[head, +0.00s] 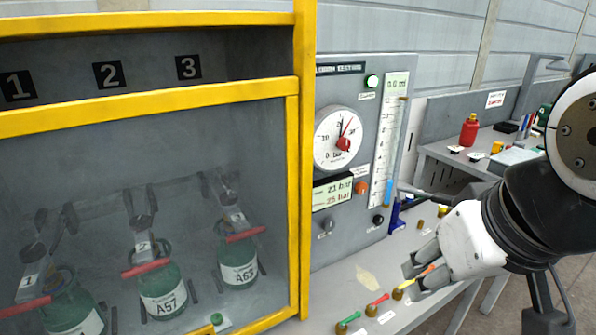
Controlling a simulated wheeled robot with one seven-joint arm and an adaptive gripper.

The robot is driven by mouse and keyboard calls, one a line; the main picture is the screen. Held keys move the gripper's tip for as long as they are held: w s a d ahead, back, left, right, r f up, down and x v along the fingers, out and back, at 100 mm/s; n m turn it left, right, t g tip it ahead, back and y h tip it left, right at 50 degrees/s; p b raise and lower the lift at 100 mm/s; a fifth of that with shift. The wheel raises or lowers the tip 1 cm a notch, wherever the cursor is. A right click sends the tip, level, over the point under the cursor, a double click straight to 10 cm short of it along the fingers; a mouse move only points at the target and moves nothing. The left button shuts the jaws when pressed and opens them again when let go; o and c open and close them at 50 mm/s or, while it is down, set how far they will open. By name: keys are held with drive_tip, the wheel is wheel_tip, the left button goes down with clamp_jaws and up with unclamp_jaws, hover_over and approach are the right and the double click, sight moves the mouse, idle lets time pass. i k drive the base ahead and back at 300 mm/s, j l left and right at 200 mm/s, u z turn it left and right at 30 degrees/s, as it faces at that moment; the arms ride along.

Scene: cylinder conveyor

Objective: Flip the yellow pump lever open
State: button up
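My gripper (416,278) reaches in from the right, low over the front ledge of the grey control panel. Its two fingertips are apart, one above the other in the picture. A small yellow-orange lever handle (408,284) on a brass base (397,294) lies at the fingertips and is partly hidden by them. Whether the fingers touch it is not clear. A red lever (379,299) and a green lever (350,318) sit in the same row, nearer the front. Another bit of orange shows between the fingers.
A yellow-framed cabinet (304,150) with green bottles behind glass fills the left. A pressure gauge (341,138) and a blue-handled part (396,214) are on the panel side. A side table (440,152) with a red bottle (469,130) stands behind right.

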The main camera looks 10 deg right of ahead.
sight(399, 289)
drive_tip(key=z, duration=0.45)
drive_tip(key=l+u, duration=0.3)
drive_tip(key=l, duration=0.3)
drive_tip(key=i+l+z, duration=0.5)
drive_tip(key=z, duration=0.2)
drive_tip(key=l, duration=0.1)
